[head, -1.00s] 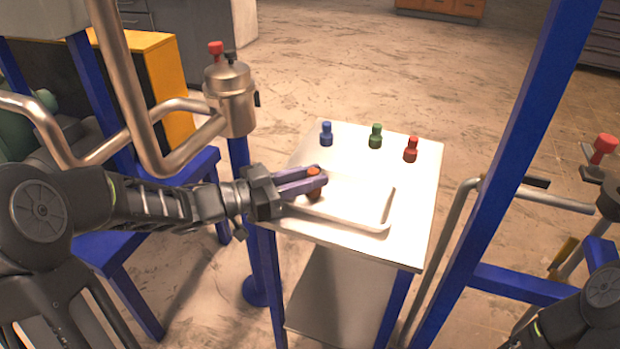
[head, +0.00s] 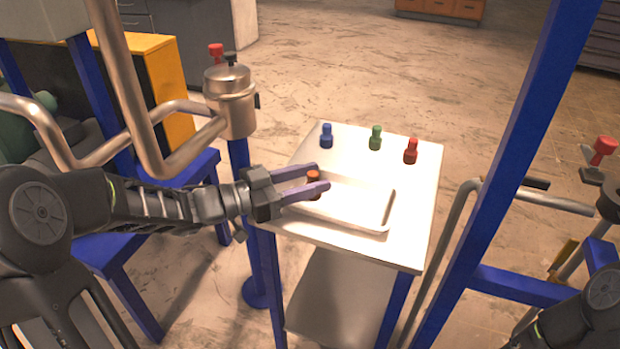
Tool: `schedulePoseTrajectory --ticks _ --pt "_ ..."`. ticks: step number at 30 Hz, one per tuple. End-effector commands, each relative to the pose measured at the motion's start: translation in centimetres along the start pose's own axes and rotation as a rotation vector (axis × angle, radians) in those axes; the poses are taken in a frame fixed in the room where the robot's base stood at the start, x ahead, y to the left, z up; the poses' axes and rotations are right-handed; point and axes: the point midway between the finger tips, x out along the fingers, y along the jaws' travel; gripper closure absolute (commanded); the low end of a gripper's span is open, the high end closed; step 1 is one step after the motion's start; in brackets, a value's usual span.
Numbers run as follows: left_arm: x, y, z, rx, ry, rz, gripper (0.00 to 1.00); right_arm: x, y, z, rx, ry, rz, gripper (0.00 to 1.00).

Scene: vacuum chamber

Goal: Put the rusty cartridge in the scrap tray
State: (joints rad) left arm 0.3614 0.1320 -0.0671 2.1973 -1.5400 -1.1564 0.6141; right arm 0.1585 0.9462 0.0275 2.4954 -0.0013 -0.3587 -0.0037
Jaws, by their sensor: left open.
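The rusty cartridge (head: 313,179), small and orange-brown, stands roughly upright between the fingers of my left gripper (head: 317,178). The gripper is open, with a purple finger on either side of the cartridge. The near finger hides part of the cartridge. The white scrap tray (head: 378,227) lies on the small table. The cartridge appears to be at the tray's left end, but I cannot tell whether its base touches the tray floor. My right gripper is out of view; only part of that arm shows at the bottom right.
A blue cartridge (head: 326,136), a green cartridge (head: 375,137) and a red cartridge (head: 411,151) stand along the back of the white table (head: 425,190). A metal vessel with pipes (head: 231,100) is at the left. A blue frame post (head: 500,170) rises at the right.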

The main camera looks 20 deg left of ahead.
Motion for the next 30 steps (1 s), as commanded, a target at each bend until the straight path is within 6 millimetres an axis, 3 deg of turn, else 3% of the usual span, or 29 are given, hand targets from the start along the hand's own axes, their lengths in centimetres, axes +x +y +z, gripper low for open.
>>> schedulePoseTrajectory --ticks 5,16,18,23,30 --pt "-2.1 -0.1 -0.1 0.001 0.0 -0.005 0.57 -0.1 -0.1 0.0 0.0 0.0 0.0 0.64" --pt "-9.6 -0.1 0.0 0.0 -0.001 -0.005 0.57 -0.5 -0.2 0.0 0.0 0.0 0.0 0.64" --pt "-10.6 -0.1 0.6 0.003 0.001 -0.004 0.57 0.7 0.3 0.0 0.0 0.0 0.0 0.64" --pt "-11.9 0.0 0.2 0.002 0.0 -0.001 0.57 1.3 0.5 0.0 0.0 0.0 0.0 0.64" --pt "-12.0 0.0 0.0 0.0 0.0 0.0 0.57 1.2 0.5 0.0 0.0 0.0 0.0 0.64"
